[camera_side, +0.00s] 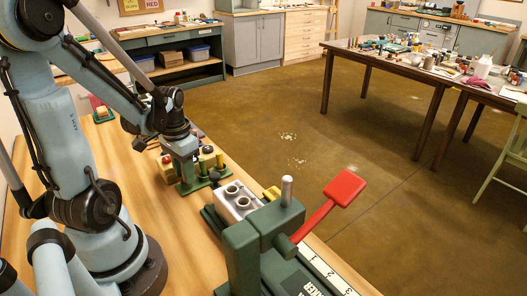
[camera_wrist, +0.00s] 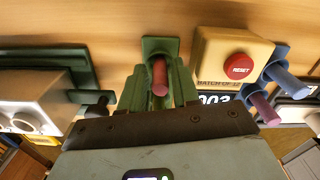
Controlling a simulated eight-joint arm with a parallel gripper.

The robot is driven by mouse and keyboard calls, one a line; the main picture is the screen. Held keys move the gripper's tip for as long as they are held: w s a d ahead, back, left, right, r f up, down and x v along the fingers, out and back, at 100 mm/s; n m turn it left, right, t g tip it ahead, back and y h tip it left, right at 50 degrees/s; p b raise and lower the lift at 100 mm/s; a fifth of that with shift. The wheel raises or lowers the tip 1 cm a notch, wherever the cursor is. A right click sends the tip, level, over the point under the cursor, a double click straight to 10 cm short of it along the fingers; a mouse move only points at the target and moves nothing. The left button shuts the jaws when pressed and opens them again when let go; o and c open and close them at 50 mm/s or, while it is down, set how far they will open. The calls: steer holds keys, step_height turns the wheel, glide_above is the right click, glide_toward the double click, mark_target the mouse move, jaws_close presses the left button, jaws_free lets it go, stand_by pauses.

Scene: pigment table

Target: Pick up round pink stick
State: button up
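A round pinkish-red stick (camera_wrist: 159,76) stands in a green holder (camera_wrist: 160,45) near the middle of the wrist view. My gripper (camera_wrist: 158,88) comes in from the bottom of that view, with a green finger on each side of the stick and a visible gap between them. It looks open; contact with the stick cannot be seen. In the side view my gripper (camera_side: 183,154) points down over the green stands at the table edge, and the pink stick cannot be made out there. A mauve stick (camera_wrist: 263,108) stands in a blue holder at the right.
A metal block (camera_wrist: 35,98) is on the left. In the side view, a green press with a red lever (camera_side: 343,188) stands in front.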

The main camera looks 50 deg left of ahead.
jaws_close()
steer(key=shift+r, duration=0.1)
